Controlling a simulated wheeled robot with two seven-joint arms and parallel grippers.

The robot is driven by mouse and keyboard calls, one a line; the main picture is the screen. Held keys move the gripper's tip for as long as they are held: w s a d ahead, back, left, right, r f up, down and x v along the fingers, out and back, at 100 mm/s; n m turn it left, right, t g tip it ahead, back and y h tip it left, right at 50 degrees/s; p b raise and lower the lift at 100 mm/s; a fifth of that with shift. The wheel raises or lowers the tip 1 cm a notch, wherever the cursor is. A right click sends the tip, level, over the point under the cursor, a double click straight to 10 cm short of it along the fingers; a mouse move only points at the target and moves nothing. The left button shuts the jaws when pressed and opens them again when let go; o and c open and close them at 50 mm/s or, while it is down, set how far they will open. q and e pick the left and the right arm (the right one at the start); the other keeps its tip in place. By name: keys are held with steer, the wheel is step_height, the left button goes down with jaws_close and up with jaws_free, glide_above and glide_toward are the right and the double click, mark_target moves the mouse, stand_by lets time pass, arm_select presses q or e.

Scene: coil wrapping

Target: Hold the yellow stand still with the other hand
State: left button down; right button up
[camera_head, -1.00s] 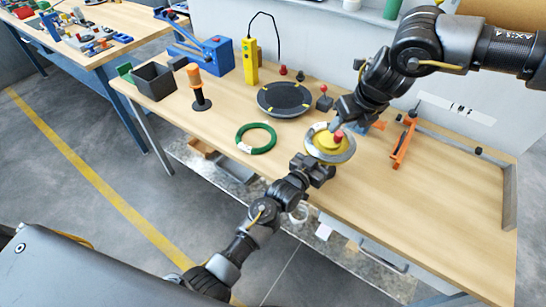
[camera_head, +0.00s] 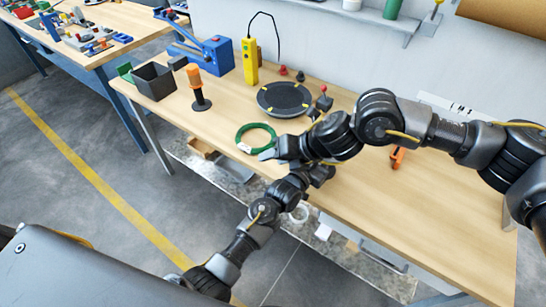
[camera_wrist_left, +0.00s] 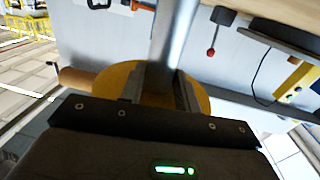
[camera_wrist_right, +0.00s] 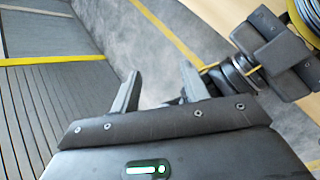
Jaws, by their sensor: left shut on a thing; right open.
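The yellow stand is hidden behind my right arm in the head view. In the left wrist view, its round yellow part (camera_wrist_left: 203,96) shows between and beside the fingers of my left gripper (camera_wrist_left: 160,88), which is shut on it. A grey band rises in front of the yellow part there; I cannot tell what it is. In the head view, my left gripper (camera_head: 318,175) is at the table's front edge, partly covered by the right arm. My right gripper (camera_head: 266,154) is open and empty beside the green coil (camera_head: 241,133). Its open fingers also show in the right wrist view (camera_wrist_right: 160,82).
A black turntable (camera_head: 284,98) lies behind the green coil. An orange-handled tool (camera_head: 195,80), a dark bin (camera_head: 154,82), a yellow controller (camera_head: 250,62) and a blue device (camera_head: 214,55) stand at the left. An orange clamp (camera_head: 397,158) is partly covered by my right arm. The table's right front is clear.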

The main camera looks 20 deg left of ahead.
steer(key=shift+s+a, duration=0.35)
steer(key=shift+c, duration=0.2)
step_height(320, 180, up, 6)
steer(key=m+t+y, duration=0.1)
steer(key=m+y, duration=0.6)
steer(key=m, duration=0.6)
steer(key=w+d+f+m+t+h, duration=0.1)
steer(key=w+d+f+m+t, duration=0.2)
steer(key=d+m, duration=0.45)
steer(key=w+d+f+m+t+h, duration=0.2)
steer(key=d+f+m+t, duration=0.15)
steer(key=d+m, duration=0.35)
steer(key=w+d+f+m+t+h, duration=0.1)
steer(key=w+d+f+m+t, duration=0.15)
steer(key=d+m+t, duration=0.45)
steer(key=w+a, duration=0.2)
steer(key=w, duration=0.1)
steer(key=w+a+n+g, duration=0.1)
steer(key=w+a, duration=0.1)
steer(key=w, duration=0.1)
steer(key=w+a+g, duration=0.1)
steer(key=w+a, duration=0.1)
steer(key=shift+w+a+f+g, duration=0.25)
steer(key=shift+w+a, duration=0.1)
steer(key=shift+w, duration=0.05)
